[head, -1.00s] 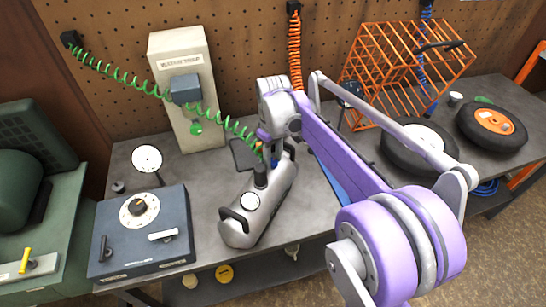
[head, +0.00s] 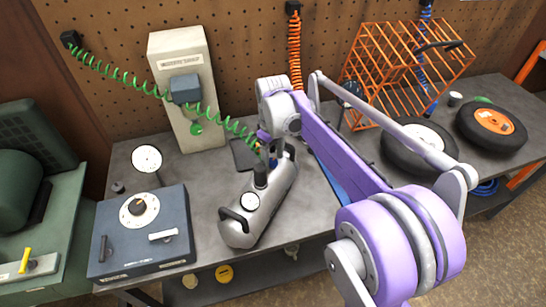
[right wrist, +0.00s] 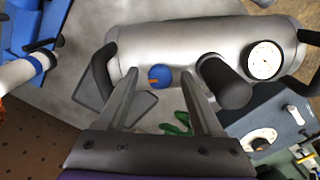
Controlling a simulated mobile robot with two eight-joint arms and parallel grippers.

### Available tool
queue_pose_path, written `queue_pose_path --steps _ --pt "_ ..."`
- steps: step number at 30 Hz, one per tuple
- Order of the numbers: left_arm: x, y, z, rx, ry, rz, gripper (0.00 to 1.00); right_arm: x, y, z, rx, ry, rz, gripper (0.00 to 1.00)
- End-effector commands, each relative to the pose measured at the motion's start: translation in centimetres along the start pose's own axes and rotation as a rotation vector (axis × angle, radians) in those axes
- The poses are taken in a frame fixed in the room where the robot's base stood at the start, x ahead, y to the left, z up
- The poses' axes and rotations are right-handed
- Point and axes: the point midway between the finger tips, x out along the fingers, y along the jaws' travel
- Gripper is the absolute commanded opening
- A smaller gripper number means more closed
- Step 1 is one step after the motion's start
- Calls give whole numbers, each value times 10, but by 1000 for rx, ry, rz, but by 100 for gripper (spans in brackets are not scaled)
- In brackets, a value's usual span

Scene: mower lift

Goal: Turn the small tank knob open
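The small tank is a silver cylinder (head: 258,205) with dark handles and a round white gauge (head: 250,200), lying on the bench. It also fills the top of the right wrist view (right wrist: 190,40). Its knob is blue with an orange mark (right wrist: 160,76) pointing left in that view. My right gripper (right wrist: 162,72) is open, its two fingers apart with the knob between their tips. I cannot tell whether either finger touches it. In the head view my right gripper (head: 272,155) is over the tank's far end and the knob is mostly hidden. My left gripper is out of view.
A dark cylindrical fitting (right wrist: 225,83) stands on the tank close to the right finger. A green coiled hose (head: 228,122) hangs nearby. A blue-grey box (head: 140,235) sits left, a beige unit (head: 185,95) behind. Wheels (head: 415,145) and an orange cage (head: 400,75) are right.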

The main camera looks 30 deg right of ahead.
Motion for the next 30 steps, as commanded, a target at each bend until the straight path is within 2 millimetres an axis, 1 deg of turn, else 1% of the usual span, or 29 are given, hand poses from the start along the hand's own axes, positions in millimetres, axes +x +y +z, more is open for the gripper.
queue_pose_path --steps 8,11,14,21,24,27,30 --pt "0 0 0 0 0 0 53 -1 0 0 1 0 0 68" --pt "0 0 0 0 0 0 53 -8 0 0 1 0 0 68" --pt "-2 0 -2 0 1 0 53 -23 0 0 1 0 0 68" --pt "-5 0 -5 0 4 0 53 -72 0 0 0 1 0 68" --pt "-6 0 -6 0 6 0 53 -89 0 0 0 1 0 68" --pt "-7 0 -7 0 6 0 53 -100 0 0 0 0 0 68" --pt "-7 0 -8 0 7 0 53 -106 0 0 0 0 0 68"
